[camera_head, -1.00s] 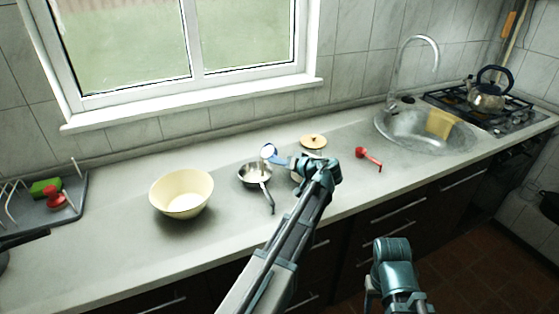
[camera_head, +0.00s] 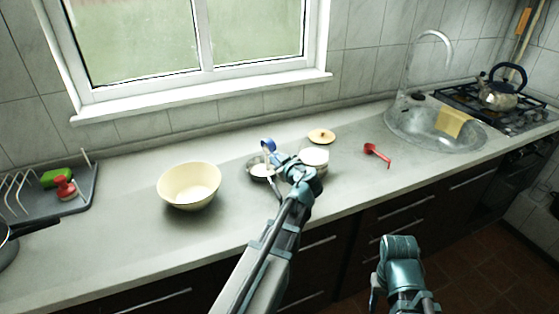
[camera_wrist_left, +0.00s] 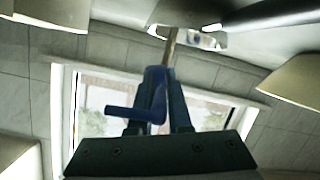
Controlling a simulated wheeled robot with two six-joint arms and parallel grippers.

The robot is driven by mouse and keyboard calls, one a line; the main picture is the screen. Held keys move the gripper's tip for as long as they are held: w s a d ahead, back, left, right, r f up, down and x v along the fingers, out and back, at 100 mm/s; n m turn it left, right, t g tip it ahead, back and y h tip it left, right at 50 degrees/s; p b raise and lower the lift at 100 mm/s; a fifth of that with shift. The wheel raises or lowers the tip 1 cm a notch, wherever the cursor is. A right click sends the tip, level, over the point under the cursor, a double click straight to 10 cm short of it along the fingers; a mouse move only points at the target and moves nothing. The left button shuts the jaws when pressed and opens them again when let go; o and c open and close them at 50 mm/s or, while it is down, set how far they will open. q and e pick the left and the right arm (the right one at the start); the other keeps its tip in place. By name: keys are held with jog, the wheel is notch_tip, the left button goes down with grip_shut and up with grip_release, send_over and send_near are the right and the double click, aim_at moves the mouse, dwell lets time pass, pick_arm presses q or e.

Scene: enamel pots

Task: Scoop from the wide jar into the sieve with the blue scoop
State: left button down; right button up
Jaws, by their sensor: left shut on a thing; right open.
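The blue scoop (camera_head: 267,145) is held in my left gripper (camera_head: 276,158), which is shut on it. The scoop's head is tilted on edge above the metal sieve (camera_head: 256,168). A pale patch shows below the scoop, but I cannot tell whether it is falling contents. In the left wrist view the blue handle (camera_wrist_left: 136,112) crosses between the fingers (camera_wrist_left: 168,95). The wide jar (camera_head: 314,156) stands open just right of the gripper, its near side partly hidden by my arm, which also covers the sieve's handle. My right gripper (camera_head: 377,288) is open and empty, low in front of the counter.
A round wooden lid (camera_head: 321,136) lies behind the jar. A red scoop (camera_head: 377,153) lies to the right, before the sink (camera_head: 425,130). A cream bowl (camera_head: 189,186) stands left of the sieve. A rack tray (camera_head: 80,190) is at far left. The front counter is clear.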

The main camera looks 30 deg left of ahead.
pick_arm(q)
jog(key=n, duration=0.1)
jog(key=n+t+b, duration=0.2)
jog(key=shift+s+a+f, duration=0.2)
jog(key=shift+s+f, duration=0.05)
jog(key=shift+s, duration=0.15)
jog(key=shift+w+r, duration=0.1)
jog(key=shift+r, duration=0.2)
jog(key=shift+r+m+g+p, duration=0.3)
jog(key=shift+m+g+p, duration=0.15)
jog(key=shift+p, duration=0.55)
jog(key=shift+r+m+g+p, duration=0.2)
jog(key=shift+m+g+p, duration=0.45)
jog(key=shift+m, duration=0.4)
jog(key=shift+f+m, duration=0.1)
jog(key=shift+m, duration=0.2)
